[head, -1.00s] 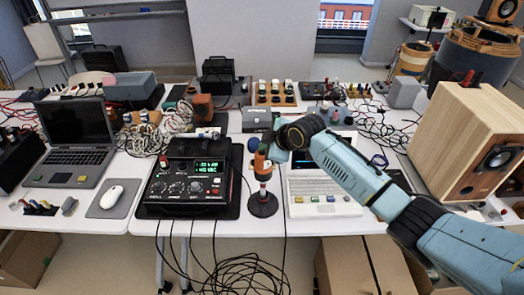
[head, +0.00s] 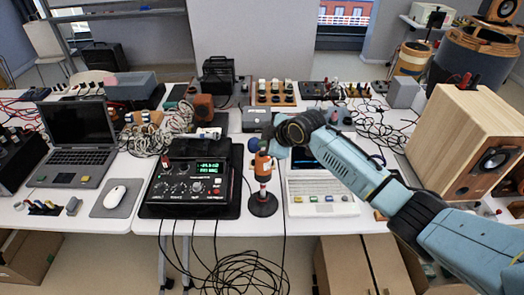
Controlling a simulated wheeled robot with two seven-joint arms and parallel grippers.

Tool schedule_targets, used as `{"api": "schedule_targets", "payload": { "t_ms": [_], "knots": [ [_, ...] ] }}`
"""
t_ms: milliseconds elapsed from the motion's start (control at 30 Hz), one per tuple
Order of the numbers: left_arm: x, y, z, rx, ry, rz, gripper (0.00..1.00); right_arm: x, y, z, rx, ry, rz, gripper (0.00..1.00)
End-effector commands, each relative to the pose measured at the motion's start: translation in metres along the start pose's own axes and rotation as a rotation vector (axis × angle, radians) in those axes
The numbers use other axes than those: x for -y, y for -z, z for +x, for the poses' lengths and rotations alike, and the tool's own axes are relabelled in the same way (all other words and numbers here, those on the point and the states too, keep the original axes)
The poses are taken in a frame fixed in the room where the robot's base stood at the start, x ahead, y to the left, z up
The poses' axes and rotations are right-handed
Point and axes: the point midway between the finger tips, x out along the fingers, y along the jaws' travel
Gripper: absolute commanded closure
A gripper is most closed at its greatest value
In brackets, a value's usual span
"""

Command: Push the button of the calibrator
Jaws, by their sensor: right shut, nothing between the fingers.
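The calibrator (head: 263,163) is an orange and dark cylinder. It stands upright on a red and white post with a round black base (head: 263,204), near the front edge of the white table. Its button cannot be made out. My right gripper (head: 267,138) comes in from the right and is shut and empty, close above the calibrator's top. I cannot tell whether it touches. My left gripper is not in view.
A black meter (head: 185,190) with knobs and a lit green display stands left of the calibrator. A white keyboard device (head: 322,195) is at the right. Cables (head: 240,272) hang in front. A wooden speaker (head: 465,140) stands far right.

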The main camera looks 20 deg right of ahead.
Motion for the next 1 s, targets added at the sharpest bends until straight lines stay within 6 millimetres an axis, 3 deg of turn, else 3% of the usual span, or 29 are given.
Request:
{"api": "schedule_targets", "payload": {
  "t_ms": [100, 467, 1000],
  "knots": [
    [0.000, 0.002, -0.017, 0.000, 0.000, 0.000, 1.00, -0.010, 0.009, -0.012, 0.000, -0.001, -0.001, 1.00],
    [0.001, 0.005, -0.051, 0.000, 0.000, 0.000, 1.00, -0.027, 0.026, -0.036, 0.000, -0.002, 0.000, 1.00],
    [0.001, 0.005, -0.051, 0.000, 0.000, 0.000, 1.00, -0.027, 0.026, -0.036, 0.000, -0.001, 0.000, 1.00]
  ]
}}
